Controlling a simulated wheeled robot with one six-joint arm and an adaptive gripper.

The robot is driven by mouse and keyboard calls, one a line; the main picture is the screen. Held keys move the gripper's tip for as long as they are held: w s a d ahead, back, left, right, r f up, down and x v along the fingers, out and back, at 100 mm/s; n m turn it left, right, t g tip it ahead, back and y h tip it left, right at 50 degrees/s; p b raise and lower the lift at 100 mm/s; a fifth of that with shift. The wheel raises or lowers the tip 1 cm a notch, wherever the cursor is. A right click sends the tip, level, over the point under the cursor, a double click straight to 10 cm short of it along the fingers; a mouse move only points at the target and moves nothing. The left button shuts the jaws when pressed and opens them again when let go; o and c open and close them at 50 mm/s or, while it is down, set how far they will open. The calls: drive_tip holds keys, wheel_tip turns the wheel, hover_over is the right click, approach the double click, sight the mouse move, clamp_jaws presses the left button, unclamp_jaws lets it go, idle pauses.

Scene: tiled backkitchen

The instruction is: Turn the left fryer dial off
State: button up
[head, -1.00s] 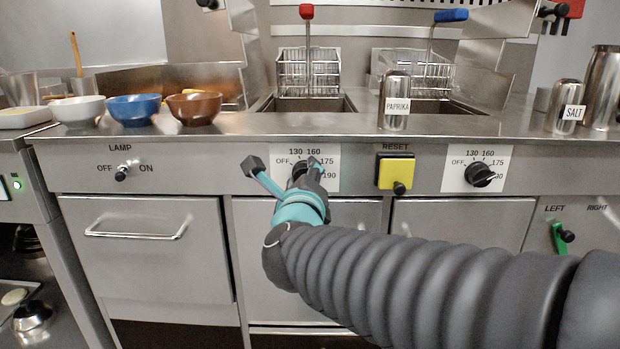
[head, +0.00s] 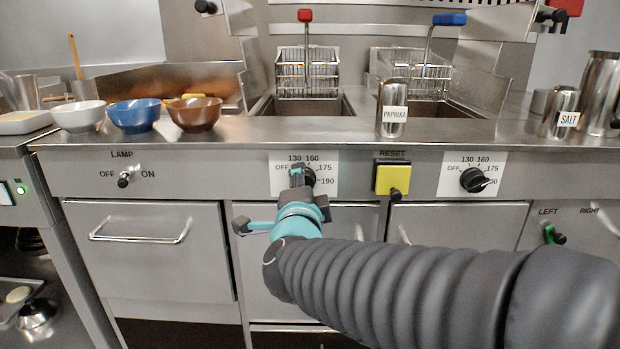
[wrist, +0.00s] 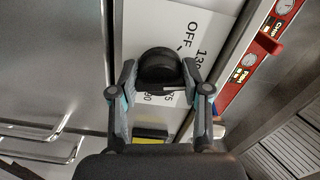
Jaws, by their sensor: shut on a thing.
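The left fryer dial (head: 310,178) is a black knob on a white plate (head: 329,165) marked OFF, 130, 160, 175 and 190, below the left fryer basket. My gripper (head: 299,178) is at this dial and partly covers it. In the wrist view, the black dial (wrist: 157,66) sits between the two fingers of my gripper (wrist: 159,80), which are shut on it. OFF shows beside the dial there; part of the other numbers is hidden. I cannot tell which mark the dial points to.
A yellow reset button (head: 394,176) and the right fryer dial (head: 474,180) are to the right. The lamp switch (head: 124,179) is to the left. Bowls (head: 134,115) and a paprika shaker (head: 393,119) stand on the counter above. Drawer handles (head: 139,235) jut out below.

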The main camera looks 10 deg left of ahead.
drive_tip(key=n+p, duration=0.2)
drive_tip(key=n, duration=0.2)
drive_tip(key=shift+r+n, duration=0.15)
drive_tip(key=shift+n, duration=0.15)
drive_tip(key=shift+n+p, duration=1.3)
drive_tip(key=shift+n, duration=1)
drive_tip(key=o, duration=1.2)
drive_tip(key=shift+f, duration=0.2)
drive_tip(key=shift+c, duration=0.2)
drive_tip(key=v, duration=1.2)
